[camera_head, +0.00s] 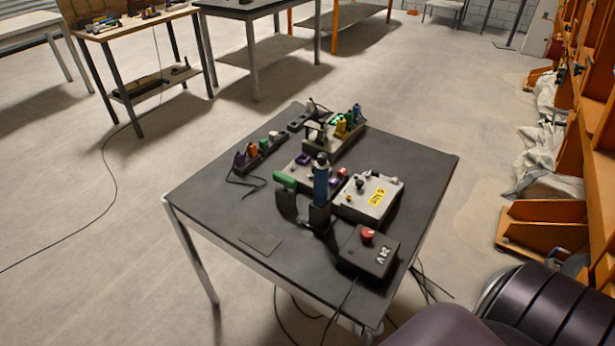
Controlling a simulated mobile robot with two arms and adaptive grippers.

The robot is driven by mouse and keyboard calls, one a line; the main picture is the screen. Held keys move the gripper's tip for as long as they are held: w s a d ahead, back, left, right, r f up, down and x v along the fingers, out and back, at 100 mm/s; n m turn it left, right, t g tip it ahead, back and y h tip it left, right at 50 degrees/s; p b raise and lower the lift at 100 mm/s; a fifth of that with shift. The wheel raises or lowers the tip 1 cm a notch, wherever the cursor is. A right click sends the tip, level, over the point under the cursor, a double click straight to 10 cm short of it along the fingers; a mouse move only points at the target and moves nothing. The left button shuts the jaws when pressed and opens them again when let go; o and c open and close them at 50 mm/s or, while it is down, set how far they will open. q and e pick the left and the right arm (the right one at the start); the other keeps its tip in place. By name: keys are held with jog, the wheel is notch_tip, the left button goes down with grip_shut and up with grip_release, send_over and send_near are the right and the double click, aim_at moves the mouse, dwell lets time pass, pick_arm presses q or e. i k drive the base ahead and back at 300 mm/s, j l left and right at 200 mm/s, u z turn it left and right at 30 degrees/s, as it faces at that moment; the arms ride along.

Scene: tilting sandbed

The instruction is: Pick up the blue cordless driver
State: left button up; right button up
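The blue cordless driver (320,180) stands upright near the middle of the dark table (205,195). Its blue body is in clear view and its lower end meets a black block-like part (320,216). I cannot tell whether that part is a holder or the driver's own base. A green-handled tool (285,180) is just left of it. Neither of my grippers is in view, and nothing of mine touches the driver. Dark rounded parts at the bottom right are mine.
A white box with a yellow label (368,198) sits close right of the driver. A black 24 V box with a red button (368,252) is in front. Racks of coloured items (345,128) stand behind. The table's left front is mostly clear; orange shelving (590,140) is at right.

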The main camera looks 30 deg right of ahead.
aim_at(321, 174)
jog(key=z, duration=1.5)
